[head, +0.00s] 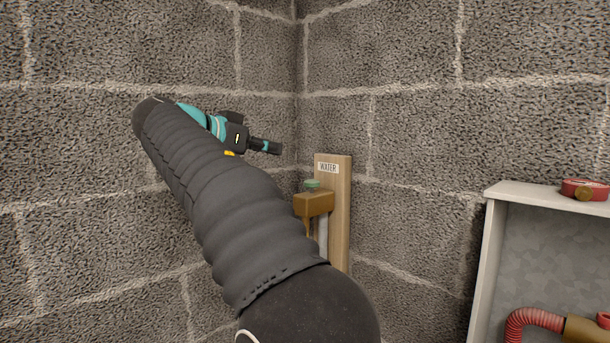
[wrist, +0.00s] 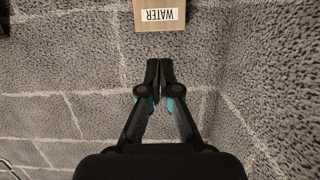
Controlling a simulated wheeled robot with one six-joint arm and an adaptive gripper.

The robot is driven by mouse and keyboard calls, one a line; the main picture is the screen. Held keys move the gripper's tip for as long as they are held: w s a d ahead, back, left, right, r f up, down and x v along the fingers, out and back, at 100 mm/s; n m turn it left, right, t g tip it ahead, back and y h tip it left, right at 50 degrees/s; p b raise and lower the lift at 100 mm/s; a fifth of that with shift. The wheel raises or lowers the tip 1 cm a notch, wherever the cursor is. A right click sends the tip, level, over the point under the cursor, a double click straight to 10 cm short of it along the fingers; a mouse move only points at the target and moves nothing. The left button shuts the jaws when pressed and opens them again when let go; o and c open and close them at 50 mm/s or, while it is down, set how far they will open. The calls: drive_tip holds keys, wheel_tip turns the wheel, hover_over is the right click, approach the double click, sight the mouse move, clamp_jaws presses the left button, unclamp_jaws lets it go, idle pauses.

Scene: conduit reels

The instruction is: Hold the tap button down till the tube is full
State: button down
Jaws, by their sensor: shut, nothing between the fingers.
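The tap (head: 314,204) is a brass-coloured block with a green button (head: 312,185) on top. It is fixed to a wooden board with a WATER label (head: 328,168), in the corner of the block walls. A pale tube (head: 322,236) shows below the tap, partly hidden by my arm; I cannot tell its water level. My gripper (head: 272,147) is shut and empty, up and to the left of the button and apart from it. In the wrist view my gripper (wrist: 159,66) points toward the board (wrist: 160,19), whose label is upside down; the button is not in that view.
A grey open-fronted cabinet (head: 490,250) stands at the right, with a red reel (head: 585,190) on its top and a red corrugated hose (head: 530,318) with a brass fitting inside. Block walls meet close behind the board. The space between gripper and button looks clear.

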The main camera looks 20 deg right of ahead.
drive_tip(key=shift+d, duration=0.1)
hover_over(306, 184)
drive_tip(key=shift+s+a+f, duration=0.1)
drive_tip(key=shift+a+f, duration=0.05)
drive_tip(key=shift+f, duration=0.45)
drive_tip(key=shift+s+a+f, duration=0.1)
drive_tip(key=shift+a+f, duration=0.05)
drive_tip(key=shift+f, duration=0.4)
wheel_tip(306, 184, down, 3)
drive_tip(key=shift+w+d, duration=0.15)
drive_tip(key=shift+f, duration=0.6)
drive_tip(key=shift+f+b, duration=1.05)
drive_tip(key=shift+b, duration=0.35)
drive_tip(key=shift+f, duration=0.2)
